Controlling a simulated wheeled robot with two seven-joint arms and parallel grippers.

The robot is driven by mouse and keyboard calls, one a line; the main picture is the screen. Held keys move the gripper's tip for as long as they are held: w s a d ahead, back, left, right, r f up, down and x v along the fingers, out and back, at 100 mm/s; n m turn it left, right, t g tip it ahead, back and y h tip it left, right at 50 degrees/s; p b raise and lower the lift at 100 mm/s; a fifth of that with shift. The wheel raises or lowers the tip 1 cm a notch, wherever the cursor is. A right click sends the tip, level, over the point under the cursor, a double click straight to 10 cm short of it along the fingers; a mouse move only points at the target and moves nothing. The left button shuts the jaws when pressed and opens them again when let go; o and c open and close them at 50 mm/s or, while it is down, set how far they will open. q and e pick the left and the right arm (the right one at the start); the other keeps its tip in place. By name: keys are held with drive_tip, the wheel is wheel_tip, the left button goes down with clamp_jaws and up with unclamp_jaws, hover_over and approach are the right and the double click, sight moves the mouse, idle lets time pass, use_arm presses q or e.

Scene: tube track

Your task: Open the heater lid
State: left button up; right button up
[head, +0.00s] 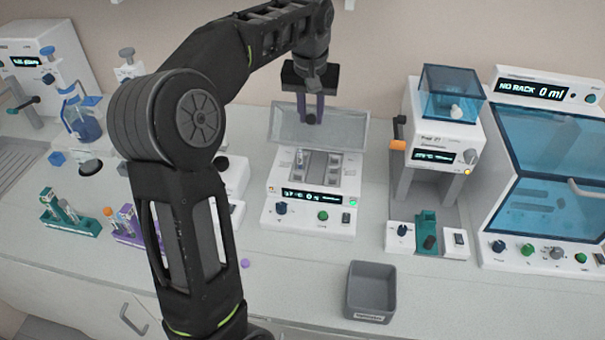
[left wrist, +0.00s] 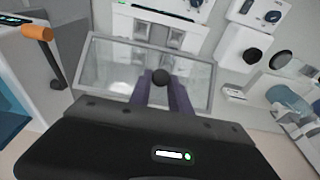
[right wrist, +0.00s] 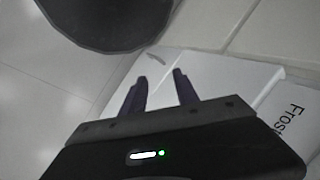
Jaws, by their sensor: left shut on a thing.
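The heater (head: 312,190) is a white box with a dark display on the counter in the head view. Its clear lid (head: 345,133) stands raised at the back, tilted up from the heater top. My left gripper (head: 311,118) is at the lid's upper middle. In the left wrist view, the gripper (left wrist: 161,88) is shut on the round dark lid knob (left wrist: 161,77), with the clear lid (left wrist: 115,72) around it. A tube stands in the heater's left slot. My right gripper (right wrist: 160,85) has its fingers apart and empty in the right wrist view.
A grey bin (head: 370,290) stands at the counter front. A dispenser (head: 432,140) and a blue-windowed cabinet (head: 550,150) are on the right. Green (head: 68,213) and purple (head: 128,230) tube racks are on the left. A white surface marked "Frost" (right wrist: 295,115) is near my right gripper.

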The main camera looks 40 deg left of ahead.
sight(314, 108)
use_arm(q)
drive_tip(key=shift+w+a+r, duration=0.15)
drive_tip(key=shift+w, duration=0.15)
drive_tip(key=shift+w+a+r, duration=0.4)
drive_tip(key=shift+w, duration=0.35)
drive_tip(key=shift+w+a+r, duration=0.4)
drive_tip(key=shift+w, duration=0.3)
